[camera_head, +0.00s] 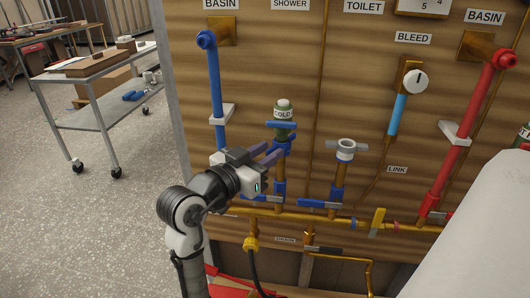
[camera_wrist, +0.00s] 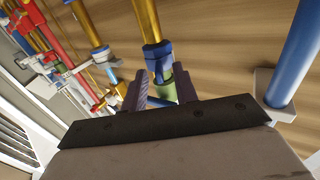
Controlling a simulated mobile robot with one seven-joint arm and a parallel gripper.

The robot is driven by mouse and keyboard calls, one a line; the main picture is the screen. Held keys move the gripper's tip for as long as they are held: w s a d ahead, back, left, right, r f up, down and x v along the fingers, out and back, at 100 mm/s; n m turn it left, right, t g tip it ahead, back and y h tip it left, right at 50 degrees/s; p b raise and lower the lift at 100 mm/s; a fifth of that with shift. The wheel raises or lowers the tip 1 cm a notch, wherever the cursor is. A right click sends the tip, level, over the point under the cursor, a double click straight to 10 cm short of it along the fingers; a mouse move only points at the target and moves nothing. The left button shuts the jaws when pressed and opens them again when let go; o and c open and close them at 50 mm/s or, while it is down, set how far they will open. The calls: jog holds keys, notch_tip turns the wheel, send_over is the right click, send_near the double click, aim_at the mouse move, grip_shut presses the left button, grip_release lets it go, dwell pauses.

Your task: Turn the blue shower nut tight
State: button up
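The blue shower nut (camera_head: 283,147) sits on the upright brass pipe just under the green valve with the white "COLD" cap. In the wrist view the nut (camera_wrist: 157,50) shows beyond my fingertips, with the brass pipe running up from it and part of the green valve (camera_wrist: 166,90) below. My gripper (camera_head: 276,153) reaches in from the left at nut height, its two fingers apart. In the wrist view my gripper (camera_wrist: 162,85) has one finger on each side of the fitting. I cannot tell whether either finger touches it.
A blue basin pipe (camera_head: 214,85) stands left of the gripper; it is close on the right in the wrist view (camera_wrist: 295,55). A blue valve handle (camera_head: 282,125) sits above the nut. The capped toilet pipe (camera_head: 338,172) is to the right. A white rounded body (camera_head: 480,235) fills the lower right.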

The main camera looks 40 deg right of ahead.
grip_shut()
jog(key=m+g, duration=0.1)
jog(key=w+g+b, duration=0.1)
jog(key=m+g+b, duration=0.1)
jog(key=g, duration=0.1)
jog(key=shift+w+f+m, duration=0.15)
jog(key=shift+w+m, duration=0.15)
jog(key=shift+w+m+g+b, duration=0.15)
jog(key=shift+m+g+b, duration=0.1)
jog(key=shift+m+g, duration=0.35)
jog(key=shift+w+m+g+b, duration=0.2)
jog(key=shift+m+g, duration=0.1)
jog(key=shift+g, duration=0.5)
grip_release()
